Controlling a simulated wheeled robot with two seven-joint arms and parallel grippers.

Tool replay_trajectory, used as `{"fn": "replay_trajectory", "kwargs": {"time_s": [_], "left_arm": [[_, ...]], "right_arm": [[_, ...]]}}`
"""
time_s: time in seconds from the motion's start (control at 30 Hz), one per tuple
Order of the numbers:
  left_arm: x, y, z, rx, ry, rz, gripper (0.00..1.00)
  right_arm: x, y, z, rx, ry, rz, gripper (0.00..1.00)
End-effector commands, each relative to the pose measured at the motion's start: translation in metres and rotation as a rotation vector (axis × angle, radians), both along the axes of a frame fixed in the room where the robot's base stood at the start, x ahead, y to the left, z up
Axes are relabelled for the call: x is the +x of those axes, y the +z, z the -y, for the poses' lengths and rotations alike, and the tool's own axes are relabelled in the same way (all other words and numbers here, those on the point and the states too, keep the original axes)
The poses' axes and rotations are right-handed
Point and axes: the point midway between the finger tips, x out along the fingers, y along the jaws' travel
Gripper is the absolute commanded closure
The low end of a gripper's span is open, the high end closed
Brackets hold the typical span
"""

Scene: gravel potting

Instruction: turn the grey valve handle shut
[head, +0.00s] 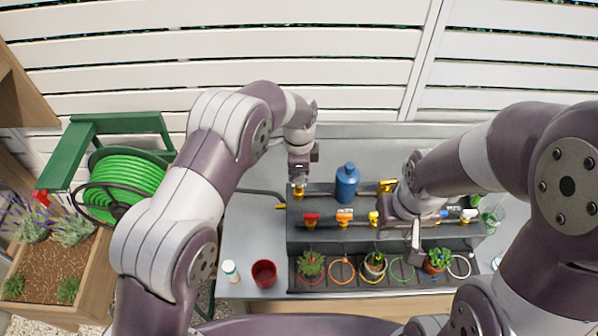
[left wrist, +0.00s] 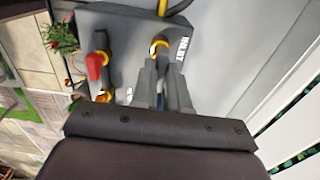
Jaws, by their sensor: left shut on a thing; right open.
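My left gripper (head: 298,181) is at the back left end of the dark grey valve stand (head: 340,235), pointing down at a brass-yellow valve fitting (left wrist: 159,46). It is shut on what appears to be the grey valve handle (left wrist: 161,63), mostly hidden between the fingers.
A red valve (head: 311,218), an orange valve (head: 344,216) and a yellow one line the stand's pipe. A blue bottle (head: 347,182) stands close right of my left gripper. Potted plants and coloured rings lie in front.

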Motion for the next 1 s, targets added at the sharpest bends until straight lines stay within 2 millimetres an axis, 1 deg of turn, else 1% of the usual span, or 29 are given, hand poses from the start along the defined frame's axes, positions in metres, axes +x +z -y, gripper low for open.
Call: {"fn": "replay_trajectory", "kwargs": {"time_s": [0.03,0.07,0.1,0.13,0.37,0.47,0.57,0.67,0.7,0.8,0.9,1.0], "left_arm": [[0.002,0.002,0.0,-0.001,-0.002,0.005,1.0],[0.002,0.002,0.0,-0.001,-0.002,0.005,0.77],[0.001,0.002,0.0,-0.001,-0.002,0.005,0.64],[0.001,0.002,0.0,-0.001,-0.001,0.005,0.61],[0.001,0.001,0.0,0.0,-0.001,0.002,0.61],[0.001,0.006,0.0,-0.001,0.0,0.004,0.61],[0.002,0.022,0.0,-0.003,0.0,0.007,0.61],[0.002,0.049,0.0,-0.003,0.0,0.009,0.61],[0.001,0.075,0.0,-0.002,0.0,0.005,0.61],[0.0,0.103,0.0,-0.001,0.0,0.002,0.61],[0.0,0.12,0.0,0.0,0.0,0.002,0.61],[0.0,0.128,-0.001,0.0,-0.001,0.002,0.61]], "right_arm": [[0.0,0.0,0.0,0.0,0.0,0.0,0.57],[0.0,0.0,0.0,0.0,0.0,0.0,0.57],[0.0,0.0,0.0,0.0,0.0,0.0,0.57],[0.0,0.0,0.0,0.0,0.0,0.0,0.57],[0.0,0.0,0.0,0.0,0.0,0.0,0.57],[0.0,-0.003,0.0,0.0,0.0,0.0,0.57],[0.0,-0.011,0.0,0.0,0.0,0.0,0.57],[0.0,-0.021,0.0,0.0,0.0,0.0,0.57],[-0.001,0.002,0.0,0.0,0.0,-0.002,0.57],[0.0,0.028,0.0,0.0,0.0,0.002,0.57],[0.0,0.043,0.0,0.0,0.0,0.001,0.57],[0.0,0.049,0.0,0.0,0.0,0.0,0.57]]}}
